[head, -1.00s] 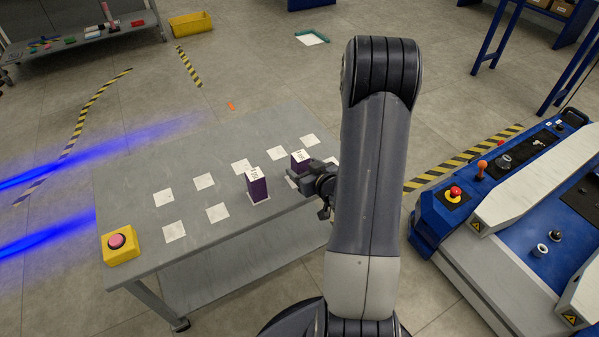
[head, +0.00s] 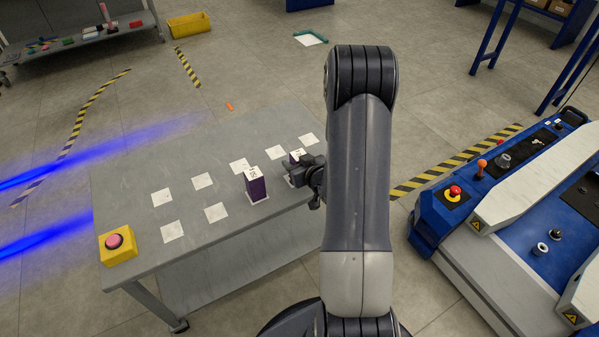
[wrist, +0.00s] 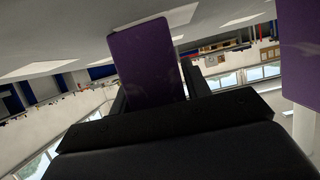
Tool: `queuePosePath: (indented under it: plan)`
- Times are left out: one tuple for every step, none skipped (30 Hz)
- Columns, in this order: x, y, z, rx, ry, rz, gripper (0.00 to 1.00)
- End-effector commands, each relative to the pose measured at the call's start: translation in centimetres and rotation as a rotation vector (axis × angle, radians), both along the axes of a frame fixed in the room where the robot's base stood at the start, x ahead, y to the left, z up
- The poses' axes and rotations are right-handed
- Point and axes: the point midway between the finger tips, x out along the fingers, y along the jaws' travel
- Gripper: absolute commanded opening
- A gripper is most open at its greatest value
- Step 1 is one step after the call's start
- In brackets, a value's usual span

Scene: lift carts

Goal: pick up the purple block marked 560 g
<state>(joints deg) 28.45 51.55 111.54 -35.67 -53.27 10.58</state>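Two purple blocks with white marked tops stand on the grey table. The nearer purple block (head: 256,188) stands upright on a white square. The farther purple block (head: 294,157) is partly hidden behind my gripper (head: 291,175). The numbers on the tops are too small to read surely, so I cannot tell which is marked 560 g. In the wrist view one purple block (wrist: 147,62) is straight ahead, between the two dark fingers of my gripper (wrist: 158,88), which look open around it. Another purple block (wrist: 299,52) shows at the right edge.
The grey table (head: 135,212) bears several bare white squares. A yellow box with a pink button (head: 117,245) sits at its near left corner. A blue lift cart (head: 425,225) stands to the right of my arm. A yellow bin (head: 189,24) lies on the floor behind.

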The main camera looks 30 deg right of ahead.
Motion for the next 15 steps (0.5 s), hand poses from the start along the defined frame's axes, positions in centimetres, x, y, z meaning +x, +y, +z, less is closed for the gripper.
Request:
queuePosePath:
  plan:
    - [-0.01,0.00,0.00,0.000,0.000,0.000,0.41]
    - [-0.01,0.00,0.00,0.000,0.000,0.000,0.38]
    - [-0.01,0.00,0.00,0.000,0.000,0.000,0.35]
    - [-0.01,0.00,0.00,0.000,0.000,0.000,0.33]
    - [-0.01,0.00,0.01,0.000,0.000,0.000,0.30]
    - [-0.02,0.00,0.01,0.000,0.000,0.000,0.27]
    - [-0.02,0.00,0.01,0.000,0.000,0.000,0.25]
    - [-0.02,0.00,0.01,0.000,0.000,0.000,0.22]
    - [-0.02,0.00,0.01,0.000,0.000,0.000,0.19]
    - [-0.02,0.00,0.01,0.000,0.000,0.000,0.16]
    - [-0.02,0.00,0.01,0.000,0.000,0.000,0.14]
    - [-0.02,0.00,0.01,0.000,0.000,0.000,0.11]
    - [-0.02,0.00,0.01,0.000,0.000,0.000,0.08]
    - [-0.02,0.00,0.01,0.000,0.000,0.000,0.06]
    - [-0.02,0.00,0.01,0.000,0.000,0.000,0.02]
